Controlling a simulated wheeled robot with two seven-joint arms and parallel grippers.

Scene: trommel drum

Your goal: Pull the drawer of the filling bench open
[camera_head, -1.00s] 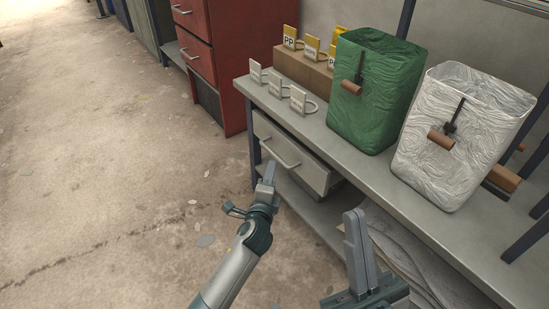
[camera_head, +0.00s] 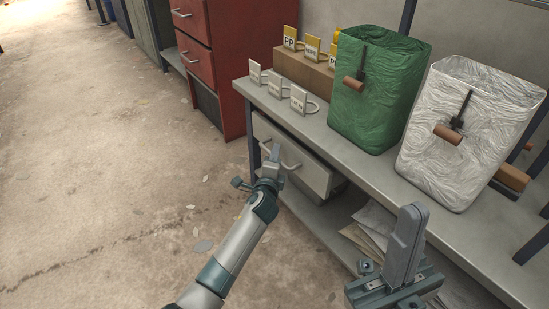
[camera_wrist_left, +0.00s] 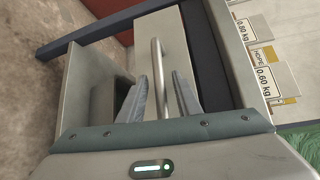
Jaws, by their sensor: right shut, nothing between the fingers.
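The filling bench (camera_head: 328,128) has a grey drawer (camera_head: 314,172) under its top, with a pale bar handle (camera_head: 290,160) on its front. Whether the drawer stands slightly out from the bench I cannot tell. My left gripper (camera_head: 274,155) is at the handle. In the left wrist view the gripper (camera_wrist_left: 160,100) is open, with one finger on each side of the handle (camera_wrist_left: 159,78) and gaps between fingers and bar. The drawer front (camera_wrist_left: 178,40) lies behind it. My right gripper (camera_head: 412,215) is shut and empty, in front of the bench at the lower right.
On the bench stand a green bag (camera_head: 376,95), a white bag (camera_head: 465,140) and several label tags (camera_head: 299,100). A red cabinet (camera_head: 222,65) stands beyond the bench's left end. Papers (camera_head: 372,225) lie on the lower shelf. The floor (camera_head: 110,170) at left is clear.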

